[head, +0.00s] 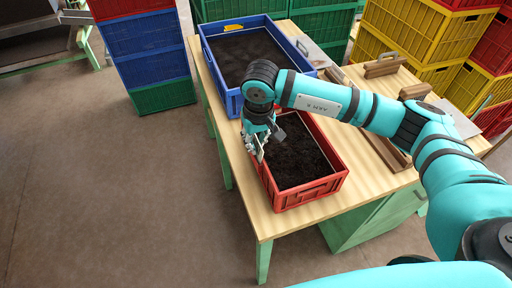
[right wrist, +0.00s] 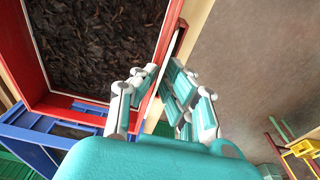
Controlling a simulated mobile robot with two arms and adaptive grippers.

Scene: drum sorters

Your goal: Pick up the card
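The red crate (head: 318,190) of dark soil stands at the front left of the wooden table. A thin pale card (right wrist: 174,38) stands along the crate's outer side, seen nearly edge-on in the right wrist view. My right gripper (head: 258,152) is at the crate's left side in the head view, and its fingers hide most of the card there. In the right wrist view my right gripper (right wrist: 162,70) has its fingers on either side of the card, with a narrow gap between the tips. Contact with the card is not clear. My left gripper is not in view.
A blue crate (head: 233,93) of soil stands behind the red crate (right wrist: 62,102). Wooden-handled tools (head: 384,66) lie on the table (head: 362,168) to the right. Stacked crates (head: 150,50) stand behind. The floor (head: 110,200) left of the table is clear.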

